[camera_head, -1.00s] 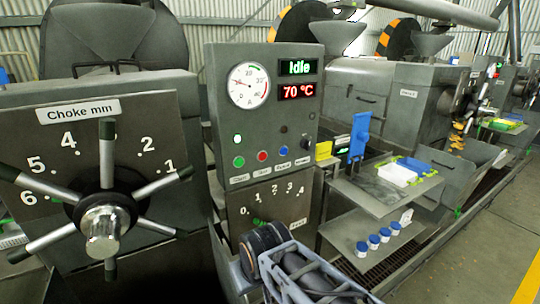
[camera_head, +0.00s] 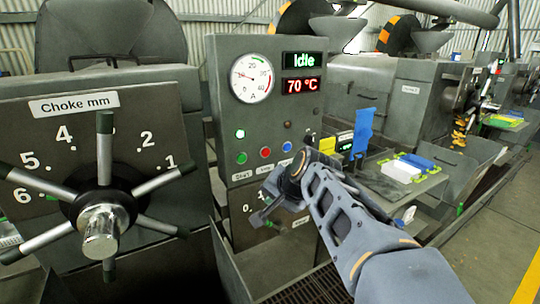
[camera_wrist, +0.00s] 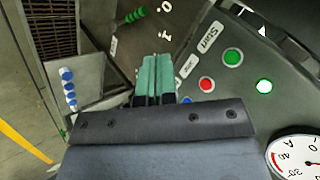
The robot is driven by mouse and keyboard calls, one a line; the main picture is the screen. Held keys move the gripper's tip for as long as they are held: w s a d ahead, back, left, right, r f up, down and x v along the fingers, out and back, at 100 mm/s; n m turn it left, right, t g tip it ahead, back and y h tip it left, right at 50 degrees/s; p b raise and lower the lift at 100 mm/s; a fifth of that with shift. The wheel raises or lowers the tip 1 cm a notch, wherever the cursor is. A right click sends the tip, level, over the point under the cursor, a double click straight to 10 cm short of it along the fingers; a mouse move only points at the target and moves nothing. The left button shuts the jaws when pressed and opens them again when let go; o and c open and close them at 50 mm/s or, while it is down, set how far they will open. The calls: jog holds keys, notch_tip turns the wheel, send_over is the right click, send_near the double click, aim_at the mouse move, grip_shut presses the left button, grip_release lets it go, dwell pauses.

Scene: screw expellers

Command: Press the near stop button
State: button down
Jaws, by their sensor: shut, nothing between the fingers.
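The near stop button is the red round button (camera_head: 265,152) on the grey control panel, between a green button (camera_head: 241,158) and a blue one (camera_head: 284,147). In the wrist view the red button (camera_wrist: 207,84) lies to the right of my fingers, beside the green button (camera_wrist: 232,56). My gripper (camera_head: 264,204) is in front of the panel, below the button row, and does not touch the red button. In the wrist view its teal fingers (camera_wrist: 155,70) are together with nothing between them. My gripper and wrist hide part of the labels and the lower scale.
The panel has a gauge (camera_head: 251,78) and displays reading Idle and 70 °C. A choke wheel (camera_head: 103,200) with spokes stands at the left.

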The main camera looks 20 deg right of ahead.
jog(key=w+d+r+m+t, duration=0.3)
jog(key=w+d+r+m, duration=0.2)
jog(key=d+r+m, duration=0.2)
jog(key=shift+w+d+r+t+h+b, duration=0.3)
jog(key=shift+w+d+r+t+b, duration=0.1)
jog(key=shift+d+r, duration=0.35)
jog(key=shift+w+f, duration=0.1)
jog(key=shift+f, duration=0.1)
jog(key=p, duration=0.3)
send_near(266, 152)
jog(key=x, duration=0.5)
jog(key=shift+f, duration=0.4)
jog(key=shift+w+f+p, duration=0.1)
jog(key=shift+w+p, duration=0.3)
jog(key=shift+w, duration=0.5)
